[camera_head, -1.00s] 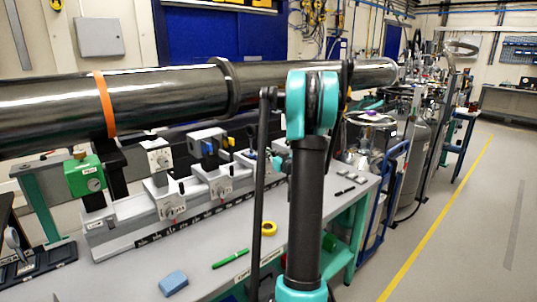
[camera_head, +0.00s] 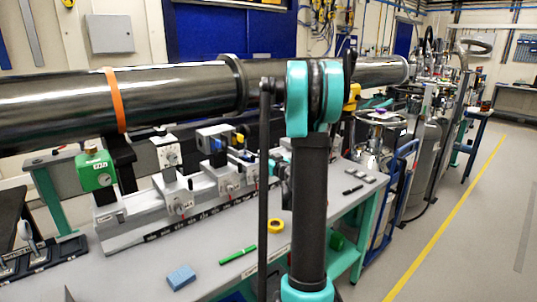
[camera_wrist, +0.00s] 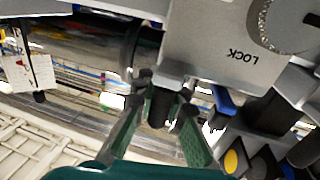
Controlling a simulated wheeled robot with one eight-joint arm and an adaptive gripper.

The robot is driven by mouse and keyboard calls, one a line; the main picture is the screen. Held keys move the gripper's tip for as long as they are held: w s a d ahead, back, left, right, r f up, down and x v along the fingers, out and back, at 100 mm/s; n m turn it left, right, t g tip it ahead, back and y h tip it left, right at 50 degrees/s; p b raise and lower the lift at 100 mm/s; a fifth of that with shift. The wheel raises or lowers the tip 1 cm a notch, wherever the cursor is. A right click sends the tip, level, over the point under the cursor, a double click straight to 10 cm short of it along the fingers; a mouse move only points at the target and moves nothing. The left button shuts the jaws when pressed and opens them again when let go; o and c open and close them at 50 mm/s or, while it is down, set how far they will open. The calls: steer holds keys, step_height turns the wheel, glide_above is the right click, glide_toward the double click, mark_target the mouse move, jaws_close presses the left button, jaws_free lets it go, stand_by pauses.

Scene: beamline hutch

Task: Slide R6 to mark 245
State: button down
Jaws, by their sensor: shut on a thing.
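In the wrist view my gripper (camera_wrist: 163,108) has its two dark green fingers on either side of a small black post (camera_wrist: 160,106) and is shut on it. The post is below a grey block marked LOCK (camera_wrist: 215,45), with a round knurled knob at its upper right. In the head view several grey carriages stand on a rail (camera_head: 150,232) with a dark scale strip (camera_head: 190,228) along its front. One carriage (camera_head: 178,197) stands toward the left and another (camera_head: 228,180) to its right. My arm hides most of the gripper there. I cannot read which carriage is R6, or find mark 245.
A long dark tube (camera_head: 180,88) with an orange band runs above the rail. A green box with a gauge (camera_head: 96,170) is at the left. A blue block (camera_head: 181,277), a green pen (camera_head: 238,254) and a yellow tape roll (camera_head: 275,226) lie on the bench front.

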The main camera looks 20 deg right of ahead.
steer(key=shift+a, duration=0.1)
steer(key=c, duration=1.7)
jaws_free()
steer(key=s, duration=0.4)
steer(key=s+d, duration=0.1)
steer(key=s, duration=0.3)
steer(key=s+d, duration=0.1)
steer(key=s, duration=0.3)
